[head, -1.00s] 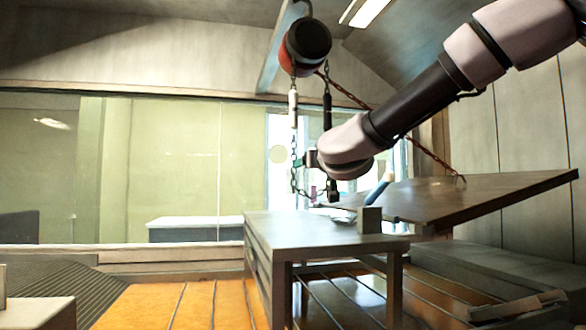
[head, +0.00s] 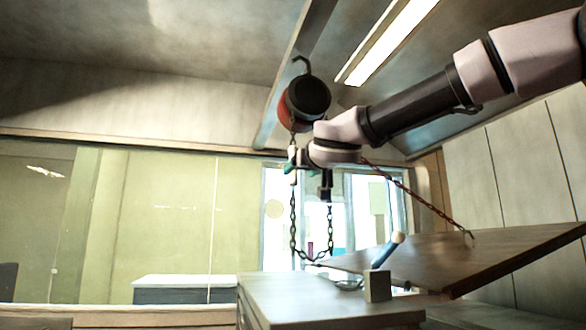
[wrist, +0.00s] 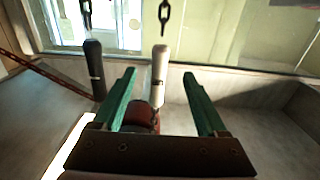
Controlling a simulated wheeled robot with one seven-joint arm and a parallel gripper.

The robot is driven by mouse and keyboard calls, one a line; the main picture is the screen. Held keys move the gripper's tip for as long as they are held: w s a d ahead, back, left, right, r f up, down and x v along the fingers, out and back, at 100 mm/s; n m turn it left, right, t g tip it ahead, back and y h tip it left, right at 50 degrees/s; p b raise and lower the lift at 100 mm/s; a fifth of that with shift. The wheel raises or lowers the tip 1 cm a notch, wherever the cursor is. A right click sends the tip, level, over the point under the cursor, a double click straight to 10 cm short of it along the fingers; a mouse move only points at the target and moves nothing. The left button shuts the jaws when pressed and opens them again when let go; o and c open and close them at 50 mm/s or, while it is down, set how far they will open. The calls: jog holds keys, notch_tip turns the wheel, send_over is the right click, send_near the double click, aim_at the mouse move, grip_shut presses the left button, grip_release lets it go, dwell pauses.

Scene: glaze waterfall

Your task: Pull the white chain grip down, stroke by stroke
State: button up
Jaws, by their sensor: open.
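The white chain grip (wrist: 158,75) hangs upright on its chain in the wrist view, between the two green fingers of my gripper (wrist: 160,98) and apart from both. In the head view, my gripper (head: 290,166) is open just below the hoist, at the height of the white grip (head: 292,153), which is partly hidden. A black grip (wrist: 95,68) hangs to the left, outside the fingers. The dark and red hoist (head: 308,97) hangs from a hook; part of it (wrist: 140,118) shows beyond the fingers in the wrist view.
A rusty chain (head: 415,195) runs from near the hoist to a tilted wooden panel (head: 470,255). A slack chain loop (head: 312,258) hangs below my gripper. A table (head: 290,297) stands below, bearing a small block (head: 377,286) and a blue-handled tool (head: 385,252).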

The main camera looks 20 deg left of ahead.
jog(key=w+a+r, duration=0.1)
jog(key=w, duration=0.1)
jog(key=w+a+r, duration=0.1)
jog(key=w+a, duration=0.1)
jog(key=w+a+r, duration=0.1)
jog(key=w, duration=0.2)
jog(key=shift+a+r, duration=0.15)
jog(key=shift+r, duration=0.15)
grip_shut()
dwell(0.4)
dwell(1.2)
